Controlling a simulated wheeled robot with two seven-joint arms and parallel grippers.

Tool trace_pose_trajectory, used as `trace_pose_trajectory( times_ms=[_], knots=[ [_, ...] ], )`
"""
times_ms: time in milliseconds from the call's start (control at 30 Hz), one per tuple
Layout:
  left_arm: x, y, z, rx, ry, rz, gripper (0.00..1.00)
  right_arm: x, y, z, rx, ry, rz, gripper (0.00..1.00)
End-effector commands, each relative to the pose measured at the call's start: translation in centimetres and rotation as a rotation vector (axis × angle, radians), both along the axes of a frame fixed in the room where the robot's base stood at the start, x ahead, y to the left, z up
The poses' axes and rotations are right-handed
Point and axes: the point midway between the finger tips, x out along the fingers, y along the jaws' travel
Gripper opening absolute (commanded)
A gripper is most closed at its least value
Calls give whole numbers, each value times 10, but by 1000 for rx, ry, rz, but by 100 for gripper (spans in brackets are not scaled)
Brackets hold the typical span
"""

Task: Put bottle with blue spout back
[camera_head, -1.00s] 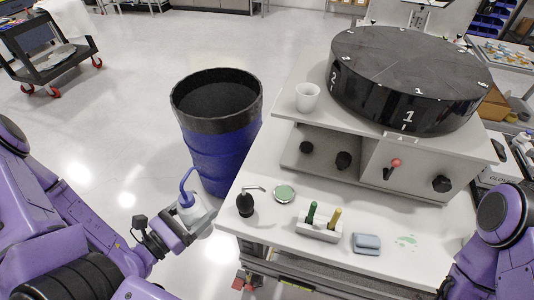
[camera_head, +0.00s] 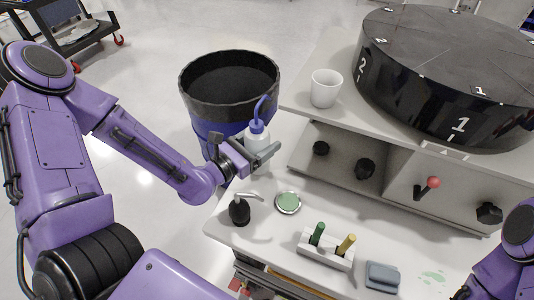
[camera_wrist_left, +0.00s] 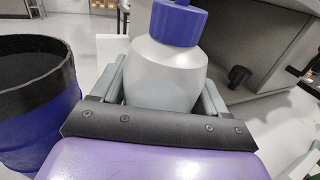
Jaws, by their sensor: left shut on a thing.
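The bottle with the blue spout (camera_head: 257,137) is white with a blue cap and a bent blue tube. My left gripper (camera_head: 262,158) is shut on its body and holds it about upright, beside the left end of the fixture's raised shelf. In the left wrist view the bottle (camera_wrist_left: 168,70) fills the space between the fingers, its blue cap cut off by the top edge. The bottle's base is hidden by the gripper in the head view. Of my right arm only purple links show at the lower right; its gripper is out of view.
A blue bin with a black rim (camera_head: 228,80) stands left of the bench. A white cup (camera_head: 325,88) stands on the shelf by the black drum (camera_head: 450,80).

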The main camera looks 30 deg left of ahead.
Motion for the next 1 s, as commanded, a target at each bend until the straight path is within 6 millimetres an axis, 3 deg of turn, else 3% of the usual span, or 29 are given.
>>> trace_pose_trajectory(
  times_ms=[167, 400, 767, 800, 867, 1000],
  knots=[
    [22, -7, 2, 2, 2, 0, 63, 0, 0, 6, 0, 0, 0, 43],
    [21, -7, -32, 0, 5, 2, 63, 0, 0, 7, 1, 1, 0, 43],
    [21, -7, -37, -1, 1, 3, 63, 0, 0, 3, 0, 0, 0, 43],
    [21, -7, -38, 0, 3, 3, 77, 0, 0, 2, 0, 0, 0, 43],
    [21, -7, -37, 0, 3, 3, 97, 0, 0, 3, 0, 0, 0, 43],
    [21, -7, -37, 0, 3, 3, 100, 0, 0, 4, 0, 0, 0, 43]
  ],
)
